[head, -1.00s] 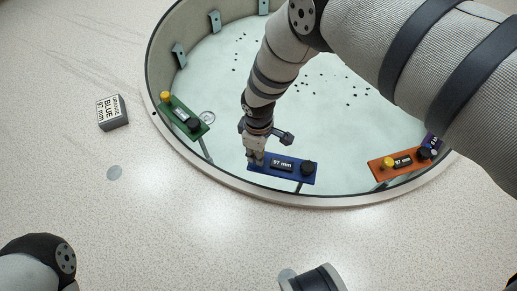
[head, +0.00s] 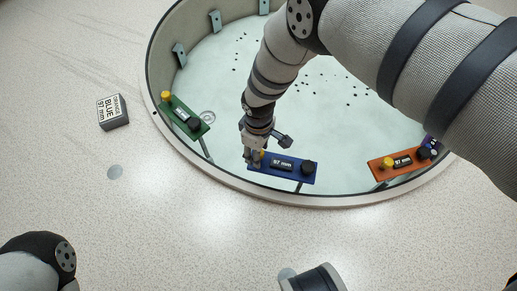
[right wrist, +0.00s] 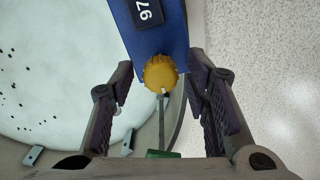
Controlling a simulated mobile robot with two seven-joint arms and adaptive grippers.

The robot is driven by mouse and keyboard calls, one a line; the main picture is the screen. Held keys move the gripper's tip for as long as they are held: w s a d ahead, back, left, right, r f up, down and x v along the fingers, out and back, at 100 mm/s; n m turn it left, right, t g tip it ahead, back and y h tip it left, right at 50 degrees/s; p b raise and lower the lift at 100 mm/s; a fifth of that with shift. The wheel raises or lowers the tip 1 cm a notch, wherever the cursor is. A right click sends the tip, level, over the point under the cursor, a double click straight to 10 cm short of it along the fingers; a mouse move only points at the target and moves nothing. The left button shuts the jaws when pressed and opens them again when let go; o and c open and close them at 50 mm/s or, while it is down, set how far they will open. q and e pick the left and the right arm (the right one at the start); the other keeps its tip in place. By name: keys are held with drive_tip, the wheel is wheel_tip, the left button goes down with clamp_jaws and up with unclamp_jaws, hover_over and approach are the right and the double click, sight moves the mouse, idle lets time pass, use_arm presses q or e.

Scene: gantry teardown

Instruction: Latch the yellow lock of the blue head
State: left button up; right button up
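The blue head (head: 285,168) is a blue plate labelled 97 mm, with a black knob (head: 308,168) at its right end, at the pool's near rim. Its yellow lock (right wrist: 160,73) is a ridged round knob with a small white mark at its lower edge in the right wrist view. In the head view the lock is mostly hidden by my right gripper (head: 254,160). In the right wrist view the fingers of my right gripper (right wrist: 160,82) are spread on both sides of the lock, with visible gaps. My left gripper is out of view.
A green head (head: 181,115) sits on the rim at left and an orange head (head: 398,163) at right, each with yellow and black knobs. A dark block (head: 113,113) reading ORANGE, BLUE, 97 mm lies on the speckled surface. The near surface is largely clear.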

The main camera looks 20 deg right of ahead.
wheel_tip(320, 180, up, 12)
idle(0.6)
